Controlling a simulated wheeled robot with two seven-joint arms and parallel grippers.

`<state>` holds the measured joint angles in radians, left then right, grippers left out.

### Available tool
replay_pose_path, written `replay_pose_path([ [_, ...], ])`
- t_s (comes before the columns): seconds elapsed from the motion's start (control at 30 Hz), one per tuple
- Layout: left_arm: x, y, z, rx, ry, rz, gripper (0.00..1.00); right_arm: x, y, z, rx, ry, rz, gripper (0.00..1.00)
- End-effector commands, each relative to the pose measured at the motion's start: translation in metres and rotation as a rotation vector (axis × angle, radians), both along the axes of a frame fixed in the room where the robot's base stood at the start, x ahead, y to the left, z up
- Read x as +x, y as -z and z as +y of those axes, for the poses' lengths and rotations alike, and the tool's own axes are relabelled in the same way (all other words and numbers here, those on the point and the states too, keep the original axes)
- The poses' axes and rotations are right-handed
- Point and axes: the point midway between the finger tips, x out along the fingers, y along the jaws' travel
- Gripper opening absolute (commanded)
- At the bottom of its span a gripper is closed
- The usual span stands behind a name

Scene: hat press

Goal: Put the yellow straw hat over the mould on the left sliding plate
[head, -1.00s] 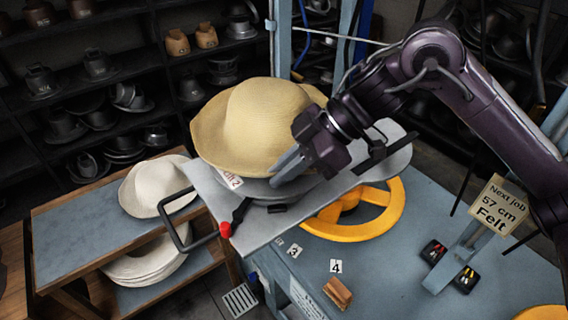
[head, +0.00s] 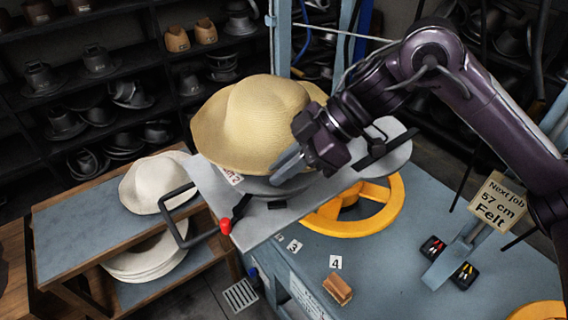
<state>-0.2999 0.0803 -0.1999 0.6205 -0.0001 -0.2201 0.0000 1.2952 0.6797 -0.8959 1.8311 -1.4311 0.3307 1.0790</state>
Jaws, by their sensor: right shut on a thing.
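The yellow straw hat (head: 252,122) sits over the left sliding plate (head: 262,222), crown up and slightly tilted. It covers the mould, so I cannot tell how fully it is seated. Part of a grey round base (head: 270,186) shows under the brim. My right gripper (head: 285,168) is at the hat's near right brim, shut on the hat's edge. My left gripper is not in view.
A yellow handwheel (head: 380,210) is below the plate. White hats (head: 150,184) lie on a side trolley (head: 75,222). A wooden block (head: 338,288) lies on the blue table.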

Motion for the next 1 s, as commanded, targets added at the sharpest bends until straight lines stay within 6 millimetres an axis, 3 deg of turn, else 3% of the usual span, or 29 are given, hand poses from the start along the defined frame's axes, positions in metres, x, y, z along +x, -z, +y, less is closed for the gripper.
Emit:
replay_pose_path([
  [0.73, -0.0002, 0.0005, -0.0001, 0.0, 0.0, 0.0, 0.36, 0.0002, 0.0056, 0.0002, 0.001, -0.001, -0.001, 0.0],
  [0.77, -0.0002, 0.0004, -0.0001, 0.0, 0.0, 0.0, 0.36, 0.0002, 0.0056, 0.0002, 0.001, -0.001, -0.001, 0.13],
  [0.8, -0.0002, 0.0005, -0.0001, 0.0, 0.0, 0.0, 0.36, 0.0002, 0.0055, 0.0001, 0.001, -0.001, -0.001, 0.18],
  [0.93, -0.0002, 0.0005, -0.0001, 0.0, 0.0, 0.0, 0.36, 0.0002, 0.0055, 0.0001, 0.0, -0.001, -0.001, 0.35],
  [1.0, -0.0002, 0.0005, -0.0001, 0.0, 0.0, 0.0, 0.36, 0.0002, 0.0056, 0.0001, 0.0, -0.001, -0.001, 0.35],
])
